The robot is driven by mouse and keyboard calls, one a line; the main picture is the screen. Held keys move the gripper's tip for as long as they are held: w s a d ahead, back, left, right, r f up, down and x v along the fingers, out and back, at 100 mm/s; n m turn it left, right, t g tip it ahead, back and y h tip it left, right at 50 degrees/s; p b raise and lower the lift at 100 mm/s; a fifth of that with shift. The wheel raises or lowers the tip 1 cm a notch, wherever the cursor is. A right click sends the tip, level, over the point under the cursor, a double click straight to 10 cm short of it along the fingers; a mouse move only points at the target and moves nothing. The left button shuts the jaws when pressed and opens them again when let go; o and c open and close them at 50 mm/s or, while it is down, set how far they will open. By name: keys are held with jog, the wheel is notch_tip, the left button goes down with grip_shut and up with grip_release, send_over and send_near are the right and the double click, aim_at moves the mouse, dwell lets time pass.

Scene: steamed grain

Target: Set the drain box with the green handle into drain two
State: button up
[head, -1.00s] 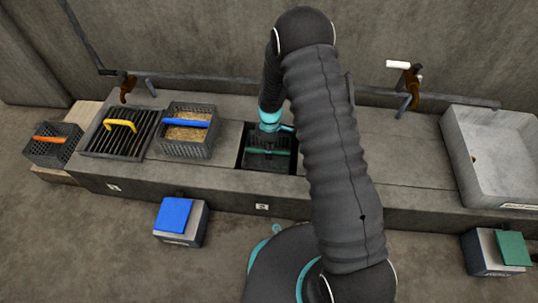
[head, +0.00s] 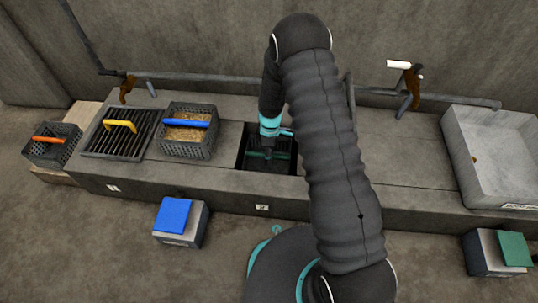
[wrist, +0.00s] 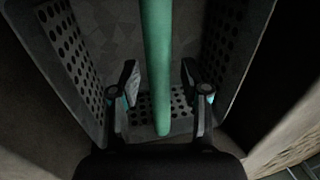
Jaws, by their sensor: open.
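The drain box (wrist: 72,45) is grey and perforated, with a green bar handle (wrist: 157,60). In the head view the dark box sits down inside the square drain opening (head: 240,160) above the label that looks like a 2, and its green handle (head: 280,154) shows. My gripper (wrist: 160,86) is open, with one finger on each side of the handle and gaps between. In the head view my gripper (head: 267,148) reaches down into the opening. My arm hides part of the opening's right side, and the box's seating at the bottom is hidden.
Left of the opening are a blue-handled basket of grain (head: 188,140), a yellow-handled grate (head: 110,145) and an orange-handled basket (head: 60,150). A grey basin (head: 500,160) is at right. Blue (head: 174,215) and green (head: 514,249) pedal boxes stand on the floor. Pipes run along the wall.

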notch_tip(320, 180, up, 12)
jog(key=w+r+p, duration=0.1)
jog(key=w, duration=0.1)
jog(key=s+d+r+m+t, duration=0.1)
jog(key=s+d+r+m, duration=0.15)
jog(key=r, duration=0.55)
jog(key=s+d+r+m+t, duration=0.1)
jog(key=s+d+r+m, duration=0.15)
jog(key=r, duration=0.55)
jog(key=s+d+r+m+t, duration=0.1)
jog(key=s+r+m+t, duration=0.15)
jog(key=r, duration=0.55)
jog(key=s+d+r+m+t, duration=0.1)
jog(key=s+r+m, duration=0.3)
jog(key=s, duration=0.6)
jog(key=s+d+r+m+t, duration=0.2)
jog(key=s+d+r+m, duration=0.2)
jog(key=s, duration=0.7)
jog(key=shift+d+r, duration=0.15)
jog(key=shift+r, duration=0.85)
